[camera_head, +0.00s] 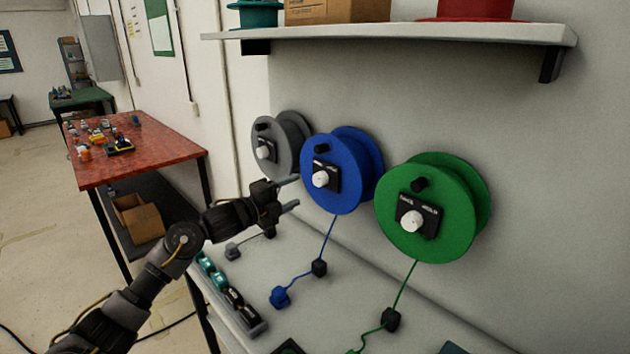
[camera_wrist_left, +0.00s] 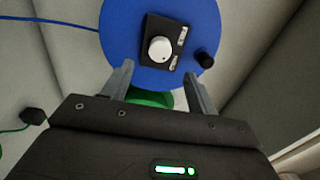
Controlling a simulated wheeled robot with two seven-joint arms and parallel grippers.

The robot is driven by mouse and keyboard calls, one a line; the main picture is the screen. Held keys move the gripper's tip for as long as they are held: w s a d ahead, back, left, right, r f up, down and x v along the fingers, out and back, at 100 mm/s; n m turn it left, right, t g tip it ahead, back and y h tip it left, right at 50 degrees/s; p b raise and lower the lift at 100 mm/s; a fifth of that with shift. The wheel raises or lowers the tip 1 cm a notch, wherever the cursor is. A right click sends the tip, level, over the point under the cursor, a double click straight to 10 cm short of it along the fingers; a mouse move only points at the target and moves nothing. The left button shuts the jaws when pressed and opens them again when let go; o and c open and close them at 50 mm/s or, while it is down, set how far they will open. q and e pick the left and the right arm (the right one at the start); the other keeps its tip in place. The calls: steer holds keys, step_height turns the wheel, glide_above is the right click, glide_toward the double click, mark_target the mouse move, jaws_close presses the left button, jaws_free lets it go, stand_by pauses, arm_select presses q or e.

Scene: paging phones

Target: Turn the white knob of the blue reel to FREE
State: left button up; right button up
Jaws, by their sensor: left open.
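The blue reel (camera_head: 345,188) is mounted on the wall between a grey reel and a green reel. Its white knob (camera_head: 320,179) sits on a black plate on the reel's face, below a black crank handle (camera_head: 320,148). In the left wrist view the white knob (camera_wrist_left: 159,49) is on its plate, ahead of the fingers; its labels are too small to read. My left gripper (camera_head: 292,192) is open and empty, in front of and to the left of the blue reel. Its fingers (camera_wrist_left: 160,85) also show in the left wrist view, apart from the knob. My right gripper is not in view.
The grey reel (camera_head: 265,158) is close behind my left gripper. The green reel (camera_head: 425,230) hangs at right. A shelf (camera_head: 400,36) juts out above. Cords run down to plugs on the counter (camera_head: 290,255). A red table (camera_head: 150,161) stands at left.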

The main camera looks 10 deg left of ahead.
mark_target(317, 181)
arm_select(q)
steer(key=p+x, duration=0.2)
steer(key=x, duration=0.5)
steer(key=shift+w+d+r, duration=0.1)
steer(key=shift+w+d, duration=0.15)
steer(key=shift+x, duration=0.75)
steer(key=c, duration=1)
